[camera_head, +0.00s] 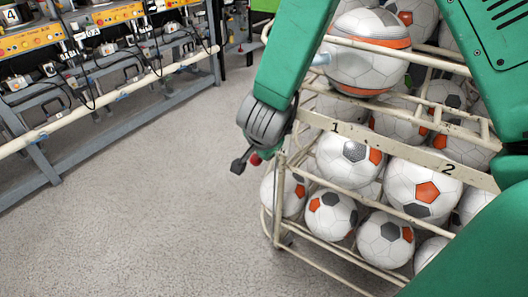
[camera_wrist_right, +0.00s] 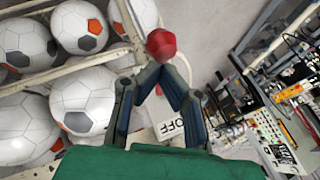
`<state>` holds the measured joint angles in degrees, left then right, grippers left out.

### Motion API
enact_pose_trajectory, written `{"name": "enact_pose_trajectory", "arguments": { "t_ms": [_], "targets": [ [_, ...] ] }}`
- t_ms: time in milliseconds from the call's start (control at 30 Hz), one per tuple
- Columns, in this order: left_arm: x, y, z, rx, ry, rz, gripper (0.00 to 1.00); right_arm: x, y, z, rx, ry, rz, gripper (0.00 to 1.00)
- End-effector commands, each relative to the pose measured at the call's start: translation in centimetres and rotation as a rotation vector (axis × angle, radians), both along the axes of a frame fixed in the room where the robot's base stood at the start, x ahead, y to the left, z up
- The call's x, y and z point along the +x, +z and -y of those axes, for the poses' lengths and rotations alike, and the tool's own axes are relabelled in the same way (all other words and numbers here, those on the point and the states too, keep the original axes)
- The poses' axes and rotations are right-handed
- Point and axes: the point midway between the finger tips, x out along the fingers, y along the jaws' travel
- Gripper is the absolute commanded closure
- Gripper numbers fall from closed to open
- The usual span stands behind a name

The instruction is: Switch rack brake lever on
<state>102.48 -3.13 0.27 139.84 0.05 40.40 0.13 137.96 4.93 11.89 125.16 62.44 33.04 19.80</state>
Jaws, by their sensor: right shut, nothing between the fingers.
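The brake lever shows as a red round knob (camera_head: 256,159) at the left end of the ball rack (camera_head: 400,152). In the right wrist view the knob (camera_wrist_right: 161,44) sits just beyond my fingertips, and a white "OFF" label (camera_wrist_right: 170,131) shows behind the fingers. The lever's shaft is mostly hidden. My right gripper (camera_head: 239,165) hangs beside the rack's left side, close to the knob. In the wrist view its fingers (camera_wrist_right: 163,68) are shut, tips together, with nothing between them. I cannot tell whether they touch the knob. My left gripper is not in view.
The rack holds several soccer balls (camera_head: 348,159), with number plates 1 and 2 on its front bar. A ball-shaped device with an orange band (camera_head: 362,55) sits at the top. A grey workbench frame (camera_head: 110,125) with yellow panels stands at left. The floor between (camera_head: 150,210) is clear.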

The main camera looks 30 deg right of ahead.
Motion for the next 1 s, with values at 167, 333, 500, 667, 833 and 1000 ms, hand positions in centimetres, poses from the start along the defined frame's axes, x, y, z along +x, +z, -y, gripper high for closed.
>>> {"name": "enact_pose_trajectory", "arguments": {
  "t_ms": [167, 333, 500, 667, 833, 1000],
  "targets": [
    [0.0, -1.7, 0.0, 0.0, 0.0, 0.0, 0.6, -0.3, -2.3, -0.5, -0.149, 0.005, 0.058, 1.0],
    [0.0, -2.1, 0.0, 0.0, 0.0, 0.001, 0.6, -0.3, -3.6, -0.5, -0.217, 0.0, 0.088, 1.0],
    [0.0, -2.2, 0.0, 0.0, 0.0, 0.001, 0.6, -0.3, -4.7, -0.5, -0.214, -0.002, 0.088, 1.0],
    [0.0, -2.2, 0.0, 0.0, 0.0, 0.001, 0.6, -0.2, -5.4, -0.4, -0.214, -0.001, 0.088, 1.0],
    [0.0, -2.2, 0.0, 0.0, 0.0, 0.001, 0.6, -0.2, -5.8, -0.3, -0.214, -0.001, 0.087, 1.0],
    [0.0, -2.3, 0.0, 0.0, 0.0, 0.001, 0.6, -0.2, -6.0, -0.3, -0.213, -0.002, 0.085, 1.0]
  ]
}}
